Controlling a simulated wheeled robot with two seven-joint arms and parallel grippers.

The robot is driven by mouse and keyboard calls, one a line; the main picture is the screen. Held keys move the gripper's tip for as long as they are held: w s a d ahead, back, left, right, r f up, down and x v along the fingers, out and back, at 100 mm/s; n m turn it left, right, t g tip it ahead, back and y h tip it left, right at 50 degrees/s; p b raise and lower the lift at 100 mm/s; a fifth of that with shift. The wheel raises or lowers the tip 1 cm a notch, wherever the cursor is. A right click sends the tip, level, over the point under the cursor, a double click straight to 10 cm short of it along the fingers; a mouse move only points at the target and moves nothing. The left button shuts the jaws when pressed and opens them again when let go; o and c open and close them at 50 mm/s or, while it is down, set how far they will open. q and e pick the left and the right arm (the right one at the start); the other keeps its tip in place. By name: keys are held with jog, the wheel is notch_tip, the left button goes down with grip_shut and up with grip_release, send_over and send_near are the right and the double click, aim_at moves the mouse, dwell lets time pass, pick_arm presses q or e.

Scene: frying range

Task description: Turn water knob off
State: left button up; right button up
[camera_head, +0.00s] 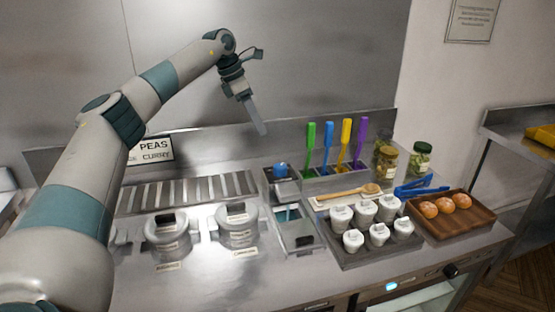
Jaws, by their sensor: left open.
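I cannot make out for sure which part is the water knob. A small blue knob-like piece (281,170) stands at the back of a narrow metal well in the middle of the counter. A black round knob (450,271) sits on the counter's front face at the right. My left gripper (262,128) is open and empty. It points down in front of the steel back wall, above and a little left of the blue piece, and appears apart from it. Its fingers overlap nearly edge-on. My right gripper is not in view.
Lidded round containers (238,225) stand left of the well. Upright coloured utensils (345,145), jars (421,158), a rack of white shakers (352,240) and a wooden tray (480,222) with orange-brown round items fill the right. A sign (150,150) stands behind my left arm.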

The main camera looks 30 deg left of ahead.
pick_arm(q)
jog(key=shift+s+d+r, duration=0.1)
jog(key=shift+s+r, duration=0.05)
jog(key=shift+s, duration=0.05)
jog(key=p, duration=0.5)
send_near(279, 166)
jog(key=x, duration=0.7)
jog(key=shift+w, duration=0.15)
jog(key=shift+x, duration=0.9)
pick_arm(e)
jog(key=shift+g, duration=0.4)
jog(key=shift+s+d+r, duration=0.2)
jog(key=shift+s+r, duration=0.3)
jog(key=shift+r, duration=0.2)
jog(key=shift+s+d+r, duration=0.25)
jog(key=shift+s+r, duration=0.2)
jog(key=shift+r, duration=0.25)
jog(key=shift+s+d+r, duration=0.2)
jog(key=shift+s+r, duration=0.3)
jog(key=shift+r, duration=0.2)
pick_arm(q)
jog(key=c, duration=1)
